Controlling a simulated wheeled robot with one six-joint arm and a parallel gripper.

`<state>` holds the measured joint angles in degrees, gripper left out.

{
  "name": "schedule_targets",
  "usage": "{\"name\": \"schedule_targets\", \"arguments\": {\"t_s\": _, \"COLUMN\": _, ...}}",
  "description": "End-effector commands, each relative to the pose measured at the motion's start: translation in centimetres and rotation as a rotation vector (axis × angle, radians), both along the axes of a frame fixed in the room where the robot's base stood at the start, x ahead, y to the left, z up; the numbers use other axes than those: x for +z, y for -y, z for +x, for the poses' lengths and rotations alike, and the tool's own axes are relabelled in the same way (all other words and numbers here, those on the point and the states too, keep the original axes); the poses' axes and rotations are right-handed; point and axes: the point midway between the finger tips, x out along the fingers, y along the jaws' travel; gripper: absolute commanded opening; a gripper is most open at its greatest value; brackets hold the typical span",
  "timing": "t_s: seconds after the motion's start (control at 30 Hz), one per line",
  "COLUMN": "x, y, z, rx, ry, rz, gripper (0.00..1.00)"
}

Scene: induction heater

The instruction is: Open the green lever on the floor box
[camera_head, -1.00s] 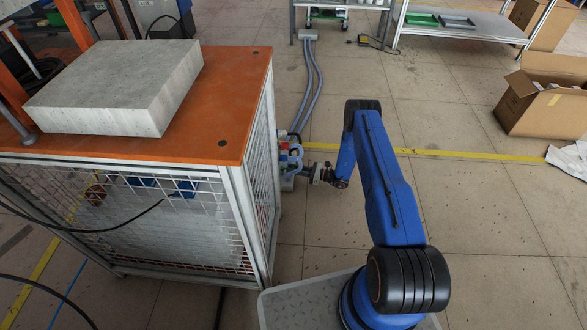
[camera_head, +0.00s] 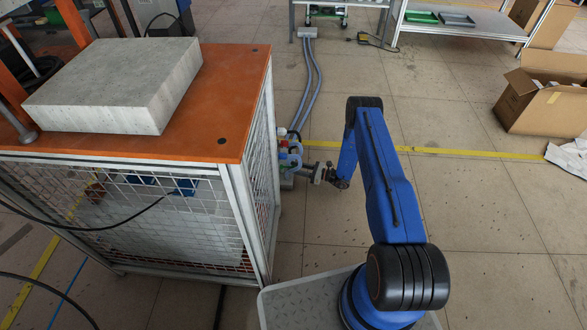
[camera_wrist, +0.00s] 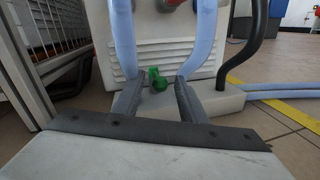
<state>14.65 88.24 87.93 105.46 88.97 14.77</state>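The green lever (camera_wrist: 157,80) shows in the wrist view, low on the front of the white vented floor box (camera_wrist: 206,57). It looks small, with a knob-like part and an upright part. My gripper (camera_wrist: 156,84) is open, with one dark finger on each side of the lever in the picture. I cannot tell whether the fingertips reach around it or stop just short. In the head view my gripper (camera_head: 304,172) is low beside the orange-topped bench, at the cluster of hoses and fittings. The lever cannot be made out there.
Light blue hoses (camera_wrist: 123,40) and a black hose (camera_wrist: 257,45) run close around my fingers. The mesh-sided bench (camera_head: 243,148) stands close on the left and carries a grey block (camera_head: 115,85). The floor to the right is clear up to a cardboard box (camera_head: 540,100).

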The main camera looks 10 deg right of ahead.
Motion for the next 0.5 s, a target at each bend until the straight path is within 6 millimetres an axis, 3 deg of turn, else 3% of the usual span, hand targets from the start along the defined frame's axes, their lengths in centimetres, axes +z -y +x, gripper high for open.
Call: {"name": "schedule_targets", "arguments": {"t_s": 0.5, "x": 0.0, "y": 8.7, "z": -5.0, "rx": -0.002, "ry": -0.001, "rz": 0.000, "gripper": 0.38}}
